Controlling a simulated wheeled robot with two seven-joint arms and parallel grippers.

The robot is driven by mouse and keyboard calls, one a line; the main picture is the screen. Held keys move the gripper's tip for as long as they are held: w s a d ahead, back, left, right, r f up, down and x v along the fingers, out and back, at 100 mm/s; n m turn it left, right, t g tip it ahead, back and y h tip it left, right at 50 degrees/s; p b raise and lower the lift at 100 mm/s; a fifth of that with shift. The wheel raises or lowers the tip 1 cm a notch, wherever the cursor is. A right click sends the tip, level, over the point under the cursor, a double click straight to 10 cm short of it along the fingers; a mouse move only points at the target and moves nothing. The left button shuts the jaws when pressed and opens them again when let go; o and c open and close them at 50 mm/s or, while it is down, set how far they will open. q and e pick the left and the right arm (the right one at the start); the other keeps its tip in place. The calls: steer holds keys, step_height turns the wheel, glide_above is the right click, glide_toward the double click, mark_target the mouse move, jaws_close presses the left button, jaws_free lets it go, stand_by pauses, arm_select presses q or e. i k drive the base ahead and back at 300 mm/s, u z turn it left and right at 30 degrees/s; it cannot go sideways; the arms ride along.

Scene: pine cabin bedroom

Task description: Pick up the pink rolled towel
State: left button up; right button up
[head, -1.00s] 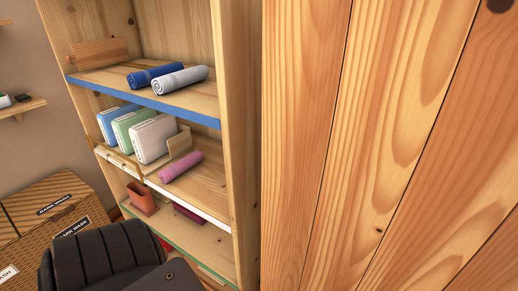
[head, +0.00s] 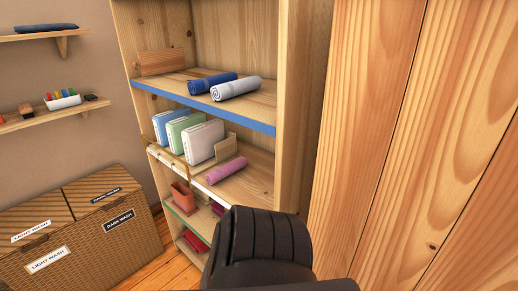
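The pink rolled towel (head: 227,170) lies on the middle shelf (head: 250,188) of the open pine shelf unit, close to the front edge. It is to the right of the upright white, green and blue folded items. A dark part of my arm stands in front of the lower right of the unit, below the towel and apart from it in the picture. Neither of my grippers shows in the head view.
Blue (head: 212,83) and white (head: 236,88) rolled towels lie on the shelf above. A wooden divider (head: 225,147) stands behind the pink towel. A pine panel (head: 400,150) fills the right. A wicker hamper (head: 90,235) stands at the lower left.

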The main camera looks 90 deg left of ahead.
mark_target(215, 176)
steer(key=k, duration=0.95)
steer(key=u, duration=1.5)
steer(key=i, duration=0.5)
steer(key=z, duration=0.05)
